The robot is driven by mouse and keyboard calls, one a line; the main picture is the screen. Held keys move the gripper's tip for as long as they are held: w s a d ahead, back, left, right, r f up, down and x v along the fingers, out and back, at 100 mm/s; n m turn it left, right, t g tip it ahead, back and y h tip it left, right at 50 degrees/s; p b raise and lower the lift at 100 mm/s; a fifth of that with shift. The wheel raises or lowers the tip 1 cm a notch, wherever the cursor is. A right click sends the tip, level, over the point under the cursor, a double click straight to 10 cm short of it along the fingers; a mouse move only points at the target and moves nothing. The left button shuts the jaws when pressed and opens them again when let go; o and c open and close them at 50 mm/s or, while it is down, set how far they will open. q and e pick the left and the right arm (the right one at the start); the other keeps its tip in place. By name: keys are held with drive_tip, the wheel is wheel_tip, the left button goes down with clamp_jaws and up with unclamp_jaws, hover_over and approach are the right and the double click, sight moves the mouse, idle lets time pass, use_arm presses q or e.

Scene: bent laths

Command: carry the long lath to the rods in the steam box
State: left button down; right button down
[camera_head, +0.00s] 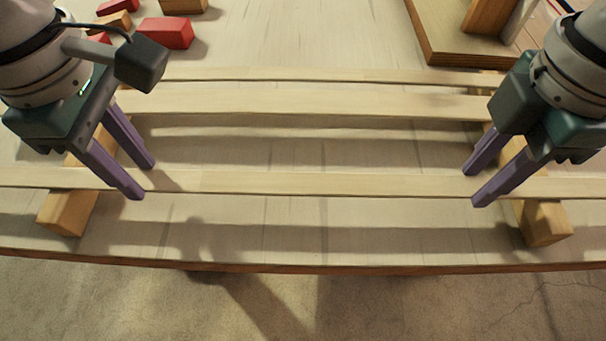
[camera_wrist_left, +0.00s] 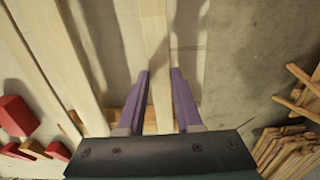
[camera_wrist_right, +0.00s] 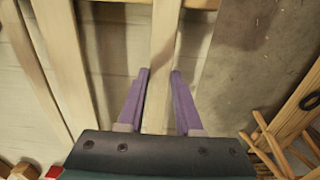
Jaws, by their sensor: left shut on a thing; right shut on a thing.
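The long lath (camera_head: 320,184) is the pale front strip, running across the head view and past both grippers. My left gripper (camera_head: 143,180) is shut on it near the left bearer block; its fingers straddle the lath (camera_wrist_left: 156,60) in the left wrist view. My right gripper (camera_head: 478,184) is shut on it near the right bearer block, and the lath (camera_wrist_right: 163,50) runs between its fingers in the right wrist view. The lath looks level. I cannot tell whether it touches the bearers. I cannot make out the steam box or its rods for sure.
Two more laths (camera_head: 320,102) lie behind, across the wooden bearers (camera_head: 67,213) (camera_head: 543,224). Red blocks (camera_head: 166,33) stand at the back left, a thick wooden board (camera_head: 450,40) at the back right. The table's front edge (camera_head: 320,268) is close; bare floor lies beyond.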

use_arm(q)
drive_tip(key=shift+r, duration=0.1)
use_arm(e)
drive_tip(key=shift+r, duration=0.1)
